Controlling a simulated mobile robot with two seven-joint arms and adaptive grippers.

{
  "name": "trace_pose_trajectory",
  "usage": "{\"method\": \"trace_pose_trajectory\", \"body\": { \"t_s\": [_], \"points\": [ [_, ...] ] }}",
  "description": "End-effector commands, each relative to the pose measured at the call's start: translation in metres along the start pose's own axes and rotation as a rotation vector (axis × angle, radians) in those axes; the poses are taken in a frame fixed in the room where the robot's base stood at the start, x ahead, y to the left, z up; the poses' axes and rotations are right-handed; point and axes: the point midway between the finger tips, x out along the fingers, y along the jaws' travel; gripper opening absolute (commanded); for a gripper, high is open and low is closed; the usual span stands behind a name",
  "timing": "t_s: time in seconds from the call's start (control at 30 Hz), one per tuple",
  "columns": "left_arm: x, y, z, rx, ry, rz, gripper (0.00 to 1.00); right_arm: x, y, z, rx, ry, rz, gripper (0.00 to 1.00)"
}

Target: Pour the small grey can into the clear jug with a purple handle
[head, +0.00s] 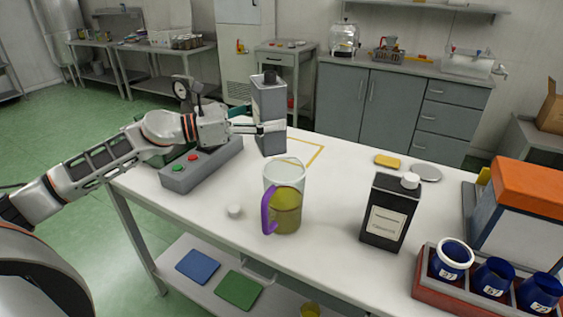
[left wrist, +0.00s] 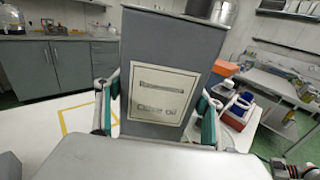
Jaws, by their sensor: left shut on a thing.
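The small grey can (head: 268,100) stands upright or nearly so at the far side of the table, behind the jug; I cannot tell whether its base touches the tabletop. My left gripper (head: 262,128) is shut on its lower half. In the left wrist view the can (left wrist: 160,55) fills the middle, its pale label facing the camera, with green-padded fingers (left wrist: 158,115) on both sides. The clear jug (head: 284,172) with a purple handle (head: 267,210) stands nearer, holding yellow-green liquid in its lower part. My right gripper is out of view.
A white cap (head: 234,211) lies left of the jug. A grey button box (head: 200,167) stands under my left arm. A black can (head: 388,215) and a red rack (head: 470,299) of blue cups are at right. A yellow outline (head: 318,156) marks the tabletop beside the grey can.

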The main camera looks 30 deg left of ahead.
Motion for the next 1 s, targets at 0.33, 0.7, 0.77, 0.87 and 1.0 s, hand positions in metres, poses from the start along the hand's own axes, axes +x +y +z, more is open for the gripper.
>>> {"method": "trace_pose_trajectory", "body": {
  "t_s": [0.33, 0.7, 0.77, 0.87, 1.0],
  "points": [
    [0.011, -0.015, 0.021, 0.003, 0.008, -0.095, 0.3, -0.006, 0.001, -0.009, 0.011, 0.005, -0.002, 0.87],
    [0.012, -0.016, 0.02, 0.004, 0.011, -0.1, 0.3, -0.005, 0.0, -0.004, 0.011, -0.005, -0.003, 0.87],
    [0.013, -0.017, 0.017, 0.009, 0.011, -0.1, 0.3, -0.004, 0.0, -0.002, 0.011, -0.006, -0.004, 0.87],
    [0.014, -0.018, 0.01, 0.027, 0.011, -0.1, 0.3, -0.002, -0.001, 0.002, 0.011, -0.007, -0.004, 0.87],
    [0.018, -0.023, -0.003, 0.075, 0.009, -0.101, 0.29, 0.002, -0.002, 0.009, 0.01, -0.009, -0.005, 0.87]
  ]
}}
